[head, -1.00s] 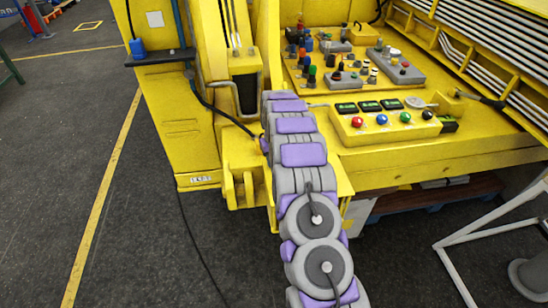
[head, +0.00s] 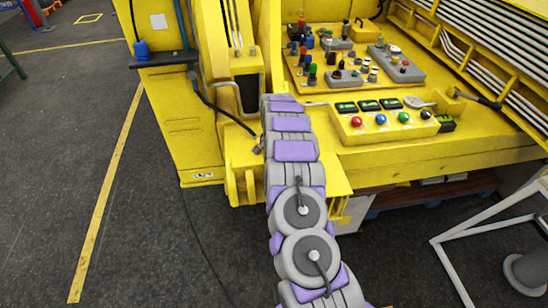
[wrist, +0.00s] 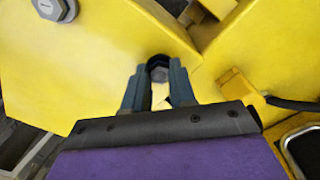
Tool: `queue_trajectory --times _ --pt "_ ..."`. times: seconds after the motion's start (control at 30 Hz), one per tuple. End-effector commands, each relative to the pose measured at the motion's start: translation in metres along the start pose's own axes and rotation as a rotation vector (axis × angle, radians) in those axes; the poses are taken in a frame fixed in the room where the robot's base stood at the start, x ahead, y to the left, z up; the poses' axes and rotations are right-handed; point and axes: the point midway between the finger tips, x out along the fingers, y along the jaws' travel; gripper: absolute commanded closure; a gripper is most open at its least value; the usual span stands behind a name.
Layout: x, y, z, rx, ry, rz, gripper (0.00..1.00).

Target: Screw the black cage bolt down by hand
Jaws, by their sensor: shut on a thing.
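In the wrist view the black cage bolt (wrist: 159,73) stands at the edge of a yellow plate, with a grey head inside a dark ring. My gripper (wrist: 157,84) is shut on it, with a dark finger on each side of the head. The bolt's shank and how far it sits in are hidden. In the head view my purple-and-grey arm reaches to the yellow machine (head: 190,130), and my gripper and the bolt are hidden behind it.
A large hex bolt (wrist: 55,8) sits upper left in the wrist view. A button box (head: 385,121) and a tray of controls (head: 345,72) lie right of my arm. A black cable (head: 225,118) hangs close on its left. A white frame (head: 480,240) stands lower right.

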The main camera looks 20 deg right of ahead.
Motion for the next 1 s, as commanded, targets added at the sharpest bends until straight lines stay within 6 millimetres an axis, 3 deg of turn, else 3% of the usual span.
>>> queue_trajectory --times 0.07,1.0 --pt "-0.0065 -0.0038 -0.0018 0.069 0.009 -0.009 1.00" --pt "-0.0074 -0.0080 -0.0053 0.956 0.008 -0.018 1.00"
